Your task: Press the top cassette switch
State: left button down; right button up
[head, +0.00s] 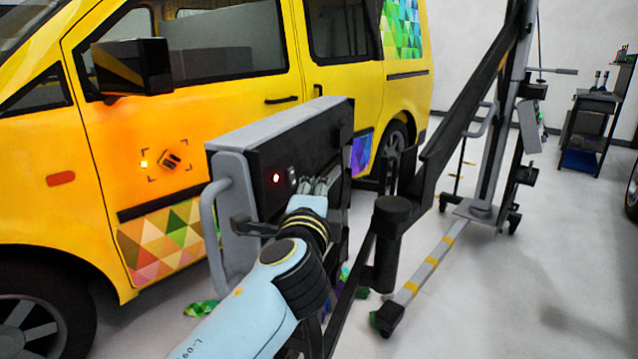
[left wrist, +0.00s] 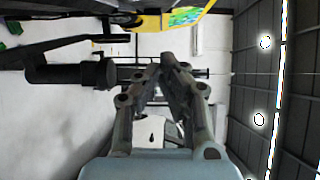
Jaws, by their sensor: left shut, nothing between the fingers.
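The cassette (head: 240,158) is a grey and black box with a grey handle on its near side, standing beside the yellow van in the head view. Its dark face carries a glowing red light (head: 276,177) and, right of it, a small pale switch (head: 292,176). My left gripper (head: 325,184) is just right of and slightly below the switch, in front of the dark face. I cannot tell whether it touches the face. Its fingers are together and empty, also in the left wrist view (left wrist: 168,62), where the switch does not show. My right gripper is not in view.
The yellow van (head: 345,85) with colourful triangle wrap stands behind the cassette. A dark frame with a tall mast (head: 490,140) and wheeled legs stands to the right. A cart (head: 590,125) is at the far right. Green scraps (head: 203,309) lie on the floor.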

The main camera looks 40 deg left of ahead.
pick_arm(q)
jog(key=v, duration=0.3)
jog(key=shift+a, duration=0.1)
dwell(0.4)
